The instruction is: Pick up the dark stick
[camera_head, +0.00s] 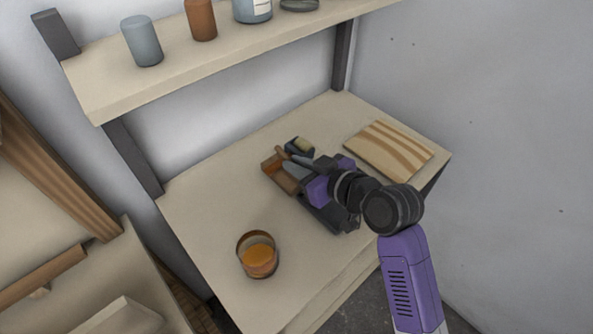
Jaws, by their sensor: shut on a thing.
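My gripper (291,164) reaches in from the right over the wooden counter and points to the left. Its jaws are shut on what looks like the dark stick (298,157), a thin dark piece at the fingertips. The stick is small here and partly hidden by the gripper. I cannot tell whether it touches the counter or the things beside it.
A brown open box (275,178) lies close by the fingertips, with a small dark holder (301,144) behind. A striped board (389,150) lies to the right. A glass with amber contents (258,256) stands near the front left. A shelf (180,84) overhangs the back.

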